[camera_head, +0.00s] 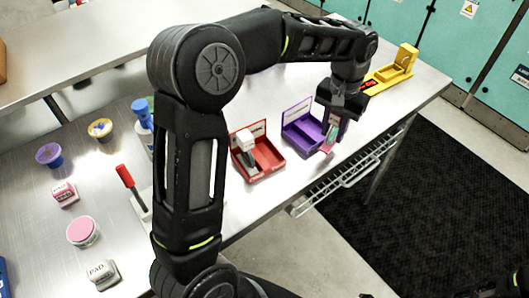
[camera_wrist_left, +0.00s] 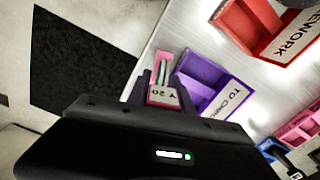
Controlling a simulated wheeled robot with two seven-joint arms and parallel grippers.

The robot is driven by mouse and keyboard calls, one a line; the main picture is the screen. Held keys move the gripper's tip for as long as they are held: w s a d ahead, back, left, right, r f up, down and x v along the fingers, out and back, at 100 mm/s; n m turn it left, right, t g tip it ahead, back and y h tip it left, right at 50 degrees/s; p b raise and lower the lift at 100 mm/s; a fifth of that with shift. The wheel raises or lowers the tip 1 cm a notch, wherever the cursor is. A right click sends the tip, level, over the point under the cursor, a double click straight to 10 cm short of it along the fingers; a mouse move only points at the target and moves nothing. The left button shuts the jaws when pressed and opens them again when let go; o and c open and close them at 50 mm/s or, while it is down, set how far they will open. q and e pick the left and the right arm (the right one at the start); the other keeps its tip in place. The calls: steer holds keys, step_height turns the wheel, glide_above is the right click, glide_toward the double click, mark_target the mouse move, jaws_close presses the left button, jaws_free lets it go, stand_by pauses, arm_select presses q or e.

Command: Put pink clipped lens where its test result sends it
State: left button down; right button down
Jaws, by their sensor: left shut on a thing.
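The pink clipped lens (camera_head: 328,148) is a small pink piece with a pale green strip. My left gripper (camera_head: 335,118) is shut on it, just right of the purple bin (camera_head: 300,128) near the table's front edge. In the left wrist view the pink lens (camera_wrist_left: 163,95) sits between the fingers, with a partly readable label, beside the purple bin (camera_wrist_left: 205,72), whose label starts "TO C". The red bin (camera_head: 262,158) is left of the purple one and holds a white and dark piece; its label reads REWORK in the left wrist view.
A yellow stand (camera_head: 397,68) is at the table's right end. A wire rack (camera_head: 350,172) hangs at the front edge. A black mat (camera_head: 435,205) lies on the floor.

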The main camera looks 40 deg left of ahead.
arm_select(q)
steer(key=s+a+r+m, duration=0.4)
steer(key=a+m, duration=0.3)
steer(key=m, duration=0.3)
step_height(320, 180, up, 3)
steer(key=m, duration=1.2)
glide_above(268, 155)
steer(key=shift+f, duration=0.1)
steer(key=shift+f, duration=3.15)
steer(key=shift+f+p, duration=0.4)
steer(key=shift+f, duration=1.45)
